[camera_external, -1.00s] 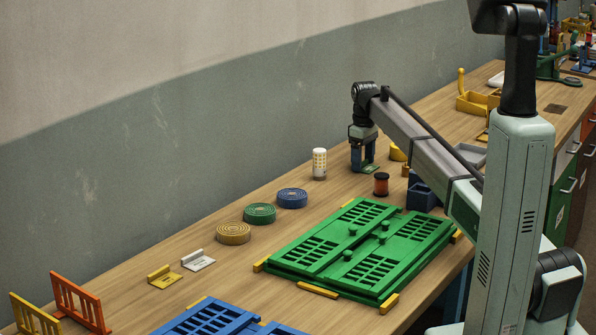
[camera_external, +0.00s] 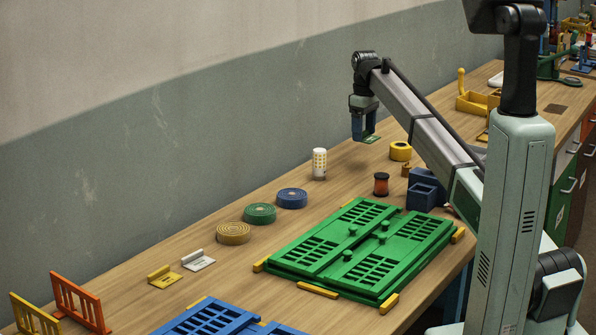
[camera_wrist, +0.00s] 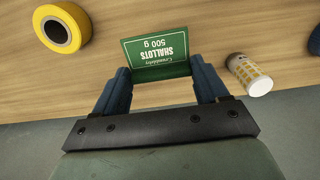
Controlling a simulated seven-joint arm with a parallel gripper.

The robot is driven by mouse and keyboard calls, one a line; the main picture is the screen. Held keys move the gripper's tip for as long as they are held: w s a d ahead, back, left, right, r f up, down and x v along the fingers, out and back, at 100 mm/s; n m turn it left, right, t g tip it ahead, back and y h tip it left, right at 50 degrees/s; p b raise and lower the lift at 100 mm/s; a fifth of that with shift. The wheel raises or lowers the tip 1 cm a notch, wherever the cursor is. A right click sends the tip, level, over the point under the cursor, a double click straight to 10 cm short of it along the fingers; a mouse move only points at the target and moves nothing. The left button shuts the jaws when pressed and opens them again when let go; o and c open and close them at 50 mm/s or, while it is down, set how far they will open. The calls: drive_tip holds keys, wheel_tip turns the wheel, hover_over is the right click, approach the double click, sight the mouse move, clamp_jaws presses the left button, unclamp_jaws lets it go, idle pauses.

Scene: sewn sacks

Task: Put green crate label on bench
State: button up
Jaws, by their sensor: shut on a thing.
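The green crate label (camera_wrist: 158,52) is a small green card with white lettering that includes "SHALLOTS 500 g". In the wrist view it sits between the two blue fingers of my gripper (camera_wrist: 160,80), which is shut on it. In the external view my gripper (camera_external: 364,132) holds the label (camera_external: 371,139) above the back part of the wooden bench (camera_external: 225,292). The label looks clear of the bench top.
A white-and-yellow bottle (camera_external: 319,164), a yellow roll (camera_external: 400,151) and an orange-and-black spool (camera_external: 381,184) stand near my gripper. Blue, green and tan coils, a blue box (camera_external: 424,192) and green crate panels (camera_external: 362,245) lie nearer. Bare wood shows between the bottle and yellow roll.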

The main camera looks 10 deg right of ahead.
drive_tip(key=shift+r, duration=0.8)
drive_tip(key=r, duration=0.2)
drive_tip(key=a+r, duration=0.1)
drive_tip(key=r, duration=0.1)
drive_tip(key=shift+s+r, duration=0.15)
drive_tip(key=shift+r, duration=0.15)
drive_tip(key=s+a, duration=0.4)
drive_tip(key=a, duration=0.7)
drive_tip(key=s+a, duration=0.4)
drive_tip(key=a, duration=0.7)
drive_tip(key=s+a, duration=0.7)
drive_tip(key=a, duration=0.3)
drive_tip(key=s+a, duration=0.7)
drive_tip(key=a, duration=0.3)
hover_over(128, 297)
wheel_tip(128, 297, down, 4)
drive_tip(key=shift+n, duration=0.4)
drive_tip(key=shift+s+f, duration=0.1)
drive_tip(key=shift+f, duration=5.5)
